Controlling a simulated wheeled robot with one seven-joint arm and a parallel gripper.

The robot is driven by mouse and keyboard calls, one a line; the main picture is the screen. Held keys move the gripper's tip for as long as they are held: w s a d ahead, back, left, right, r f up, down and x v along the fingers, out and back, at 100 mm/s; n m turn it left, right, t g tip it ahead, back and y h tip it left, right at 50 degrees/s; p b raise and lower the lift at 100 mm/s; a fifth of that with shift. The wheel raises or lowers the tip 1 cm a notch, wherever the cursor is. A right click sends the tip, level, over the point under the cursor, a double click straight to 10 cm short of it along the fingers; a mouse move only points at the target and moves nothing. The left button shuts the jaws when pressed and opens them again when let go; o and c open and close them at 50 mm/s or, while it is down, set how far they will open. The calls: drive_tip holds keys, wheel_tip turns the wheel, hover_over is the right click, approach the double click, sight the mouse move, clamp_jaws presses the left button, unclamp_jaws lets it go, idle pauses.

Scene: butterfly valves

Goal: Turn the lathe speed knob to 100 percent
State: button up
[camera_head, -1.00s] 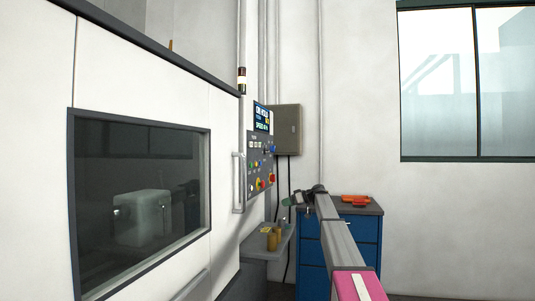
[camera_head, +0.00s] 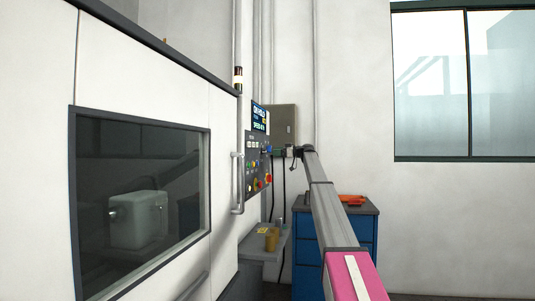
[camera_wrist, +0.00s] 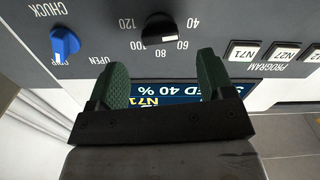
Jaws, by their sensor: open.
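The black speed knob (camera_wrist: 158,28) sits on the grey control panel (camera_wrist: 85,18) at the top of the wrist view, inside a dial marked 40 to 120. The picture is upside down there. In the head view, my gripper (camera_head: 284,151) is beside the panel (camera_head: 251,180).
A blue chuck knob (camera_wrist: 64,42) and white program buttons (camera_wrist: 286,53) flank the speed knob. In the head view, a small shelf (camera_head: 250,252) juts out under the panel, and a blue cabinet (camera_head: 308,258) stands behind my arm. A door handle (camera_head: 238,182) stands left of the panel.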

sight(266, 151)
drive_tip(key=x, duration=0.5)
drive_tip(key=shift+w+a, duration=0.15)
drive_tip(key=shift+a, duration=0.2)
drive_tip(key=c, duration=0.9)
